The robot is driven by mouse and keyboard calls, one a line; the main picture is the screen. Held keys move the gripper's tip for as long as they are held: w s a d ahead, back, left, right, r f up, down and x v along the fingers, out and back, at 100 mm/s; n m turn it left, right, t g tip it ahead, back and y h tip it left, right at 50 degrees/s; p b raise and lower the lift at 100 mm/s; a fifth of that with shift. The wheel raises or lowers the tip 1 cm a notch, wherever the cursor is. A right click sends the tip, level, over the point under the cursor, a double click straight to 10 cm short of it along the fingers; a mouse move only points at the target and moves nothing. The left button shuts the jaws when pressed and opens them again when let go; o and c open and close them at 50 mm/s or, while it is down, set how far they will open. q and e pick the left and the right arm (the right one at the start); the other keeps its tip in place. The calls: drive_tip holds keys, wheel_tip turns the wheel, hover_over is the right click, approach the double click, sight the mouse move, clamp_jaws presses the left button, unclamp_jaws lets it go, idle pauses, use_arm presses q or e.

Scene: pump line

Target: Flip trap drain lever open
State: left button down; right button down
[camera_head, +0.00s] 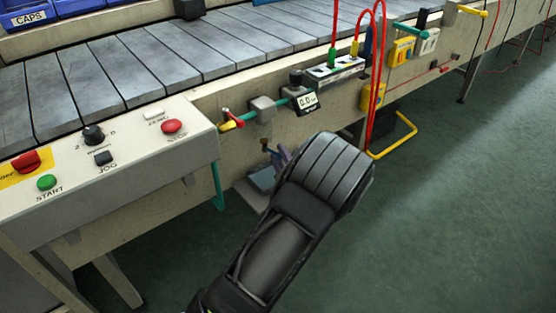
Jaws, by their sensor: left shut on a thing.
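My left arm comes up from the bottom of the head view, with its black wrist over the floor. My left gripper (279,157) is mostly hidden behind the wrist; its greyish-purple finger parts show beside the conveyor's side wall. It is shut on a small dark lever-like part (265,143), which I take to be the trap drain lever. The hold itself and the lever's angle are too small and covered to make out. A grey-blue box-like part (262,179) shows below it, partly hidden by my wrist. My right gripper is not in view.
A control box (120,160) with START, JOG and a red button stands at the left. Above my gripper, a green pipe carries a red-and-yellow valve (230,118) and a digital gauge (305,100). Red hoses and a yellow bar (398,140) are to the right. The green floor is clear.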

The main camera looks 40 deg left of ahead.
use_arm(q)
drive_tip(key=shift+w+a+n+g+y+b, duration=0.1)
drive_tip(key=shift+w+n+g+y+b, duration=0.45)
drive_tip(key=shift+n+g, duration=0.75)
drive_tip(key=shift+w+a+n+g+y+b, duration=0.15)
drive_tip(key=shift+w+n+g+y+b, duration=0.6)
drive_tip(key=shift+g, duration=1)
drive_tip(key=shift+w+a+n+g+y+b, duration=0.1)
drive_tip(key=shift+w+n+g+y+b, duration=0.3)
drive_tip(key=shift+n+g, duration=0.95)
drive_tip(key=shift+s, duration=0.15)
drive_tip(key=c, duration=1.3)
unclamp_jaws()
drive_tip(key=shift+o, duration=0.2)
drive_tip(key=d+p, duration=0.2)
drive_tip(key=d, duration=0.5)
drive_tip(key=shift+s+d, duration=0.35)
drive_tip(key=shift+d, duration=0.05)
